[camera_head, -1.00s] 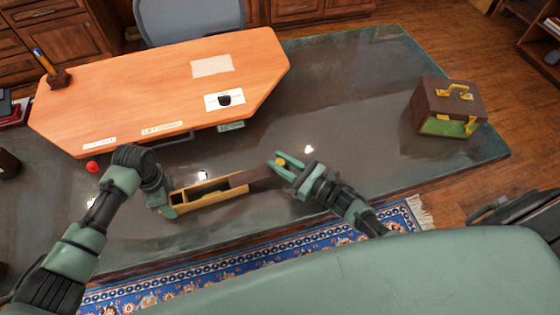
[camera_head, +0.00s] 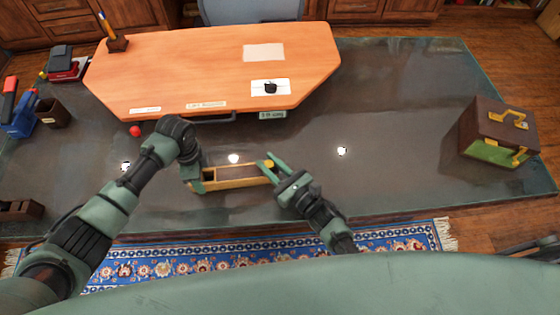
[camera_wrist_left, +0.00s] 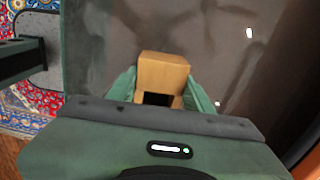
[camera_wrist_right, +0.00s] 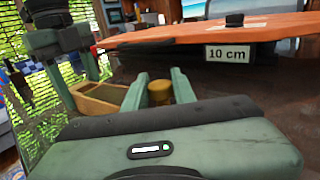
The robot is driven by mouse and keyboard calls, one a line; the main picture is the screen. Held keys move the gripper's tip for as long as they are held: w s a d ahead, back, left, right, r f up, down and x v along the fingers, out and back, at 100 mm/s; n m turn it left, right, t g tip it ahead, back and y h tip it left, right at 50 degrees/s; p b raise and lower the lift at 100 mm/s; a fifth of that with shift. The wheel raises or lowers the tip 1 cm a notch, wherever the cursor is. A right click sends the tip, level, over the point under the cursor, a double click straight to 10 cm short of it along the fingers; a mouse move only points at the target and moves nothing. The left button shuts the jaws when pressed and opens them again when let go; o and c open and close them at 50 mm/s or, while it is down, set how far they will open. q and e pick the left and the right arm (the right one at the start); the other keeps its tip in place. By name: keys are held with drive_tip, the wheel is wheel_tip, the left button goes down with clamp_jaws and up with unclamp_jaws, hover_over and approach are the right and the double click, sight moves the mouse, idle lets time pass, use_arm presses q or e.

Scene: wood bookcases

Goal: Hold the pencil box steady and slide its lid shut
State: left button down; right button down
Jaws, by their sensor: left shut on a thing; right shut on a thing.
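The pencil box (camera_head: 222,185) is a long light-wood box lying on the glass desk top. Its brown lid (camera_head: 238,172) covers most of the top, with a dark opening at the left end. My left gripper (camera_head: 199,184) is shut on the box's left end; in the left wrist view that end (camera_wrist_left: 163,75) sits between the fingers. My right gripper (camera_head: 270,163) is shut on the yellow knob (camera_head: 268,162) at the lid's right end. The knob (camera_wrist_right: 159,92) also shows between the fingers in the right wrist view, with the box (camera_wrist_right: 98,99) beyond.
An orange wooden board (camera_head: 215,68) lies behind the box, with a "10 cm" label (camera_wrist_right: 228,54) on its edge. A red ball (camera_head: 135,131) is near its left corner. A brown case (camera_head: 497,130) stands at the far right. The desk between is clear.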

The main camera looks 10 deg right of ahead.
use_arm(q)
drive_tip(key=shift+d, duration=0.25)
use_arm(e)
drive_tip(key=shift+a, duration=0.2)
drive_tip(key=c, duration=1.1)
unclamp_jaws()
use_arm(q)
drive_tip(key=shift+a, duration=0.1)
use_arm(e)
drive_tip(key=shift+d, duration=0.1)
drive_tip(key=shift+s+d, duration=0.1)
drive_tip(key=shift+s, duration=0.1)
drive_tip(key=v, duration=1.1)
drive_tip(key=shift+s+d, duration=0.15)
drive_tip(key=shift+s, duration=0.05)
use_arm(q)
drive_tip(key=c, duration=0.5)
unclamp_jaws()
